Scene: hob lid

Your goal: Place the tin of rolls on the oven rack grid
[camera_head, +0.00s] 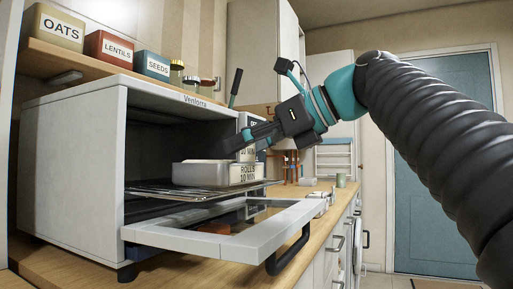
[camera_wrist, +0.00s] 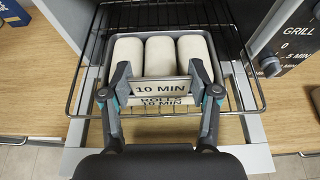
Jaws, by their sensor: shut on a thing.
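The tin of rolls (camera_head: 200,173) is a pale metal pan with a "ROLLS 10 MIN" label on its front. In the wrist view the tin (camera_wrist: 108,42) holds three white rolls side by side. My gripper (camera_head: 236,146) reaches in from the right. In the wrist view my gripper (camera_wrist: 160,82) is shut on the upright labelled plate at the tin's front, a finger at each side. The oven rack grid (camera_head: 160,190) is pulled partly out of the oven. The tin is level over it; I cannot tell whether it touches the bars.
The oven (camera_head: 75,165) stands on the wooden counter (camera_head: 75,262) with its glass door (camera_head: 235,226) open downward. A control panel (camera_wrist: 295,45) is right of the opening. A shelf above holds tins and jars. Bare bars show either side of the tin.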

